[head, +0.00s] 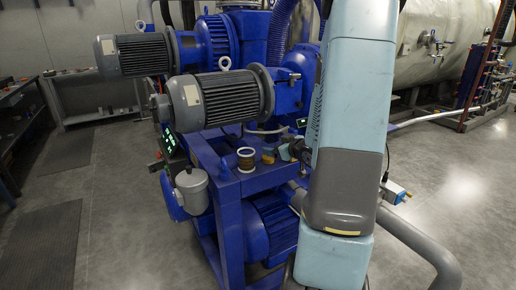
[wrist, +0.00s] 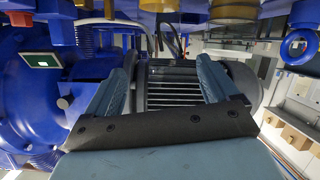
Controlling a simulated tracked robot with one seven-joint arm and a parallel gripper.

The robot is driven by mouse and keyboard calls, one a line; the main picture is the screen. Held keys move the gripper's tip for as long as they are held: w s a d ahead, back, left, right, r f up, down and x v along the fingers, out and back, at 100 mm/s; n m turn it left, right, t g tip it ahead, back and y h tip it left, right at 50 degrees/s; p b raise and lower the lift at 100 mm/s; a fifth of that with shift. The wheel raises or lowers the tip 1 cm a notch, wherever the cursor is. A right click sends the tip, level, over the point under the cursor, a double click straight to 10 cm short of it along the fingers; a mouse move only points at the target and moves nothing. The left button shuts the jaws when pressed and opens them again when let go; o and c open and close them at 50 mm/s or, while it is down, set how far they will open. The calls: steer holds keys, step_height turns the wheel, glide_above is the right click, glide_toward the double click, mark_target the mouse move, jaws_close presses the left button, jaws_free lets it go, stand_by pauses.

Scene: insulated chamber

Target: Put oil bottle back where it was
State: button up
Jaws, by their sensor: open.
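A small round container (head: 246,160) with a dark amber middle and pale rims stands on the blue machine's ledge in the head view. I cannot tell for sure whether it is the oil bottle. A small brownish-yellow item (head: 268,158) lies just right of it. My gripper (head: 284,153) is partly hidden behind my arm, close to the right of these items. In the wrist view my gripper (wrist: 165,80) is open, its two blue-grey fingers wide apart, with nothing seen held between them. Amber pieces (wrist: 160,5) show cut off at that view's top edge.
The blue machine frame (head: 229,188) and a grey canister (head: 191,190) stand close by. A grey pipe (head: 425,243) runs low at the right. The floor at left is mostly open, with dark mats (head: 45,245).

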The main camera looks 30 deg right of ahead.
steer(key=s+a+r+m+g+h, duration=0.2)
steer(key=s+a+r+g+h, duration=0.3)
steer(key=a+r, duration=0.55)
steer(key=s+a+r+g+y, duration=0.1)
steer(key=s+a+r, duration=0.1)
steer(key=s+a, duration=0.2)
steer(key=s+a+r+m+g+y, duration=0.1)
steer(key=s+a, duration=0.3)
steer(key=s, duration=0.6)
steer(key=s+a+r+g+y, duration=0.1)
steer(key=s+a+r+y, duration=0.1)
steer(key=s, duration=0.5)
steer(key=shift+s+a+r+g, duration=0.3)
steer(key=shift+a+r, duration=0.6)
steer(key=shift+a, duration=0.15)
